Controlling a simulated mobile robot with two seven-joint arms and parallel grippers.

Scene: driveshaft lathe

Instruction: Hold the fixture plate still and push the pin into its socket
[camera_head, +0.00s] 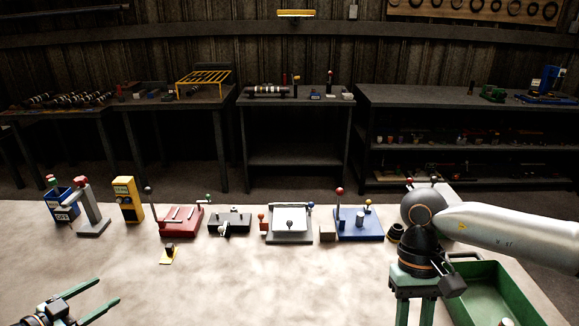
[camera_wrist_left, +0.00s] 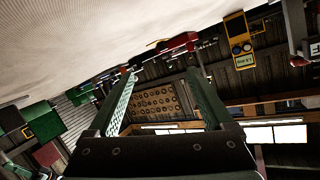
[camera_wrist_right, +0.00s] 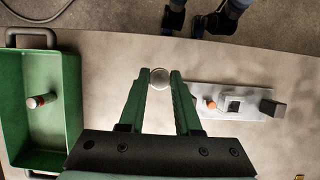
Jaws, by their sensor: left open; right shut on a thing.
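My right gripper (camera_wrist_right: 159,76) is shut on a round silver pin (camera_wrist_right: 160,79), seen end-on between the fingertips in the right wrist view. In the head view this gripper (camera_head: 414,308) points down at the lower right, its tips cut off. My left gripper (camera_head: 108,291) is open and empty at the lower left of the head view, away from the plate.
A green tray (camera_head: 490,290) stands right of my right gripper; a red-and-white cylinder (camera_wrist_right: 40,101) lies in it. A row of devices, including a red one (camera_head: 180,221) and a blue one (camera_head: 358,225), lines the table's far edge. The table middle is mostly clear.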

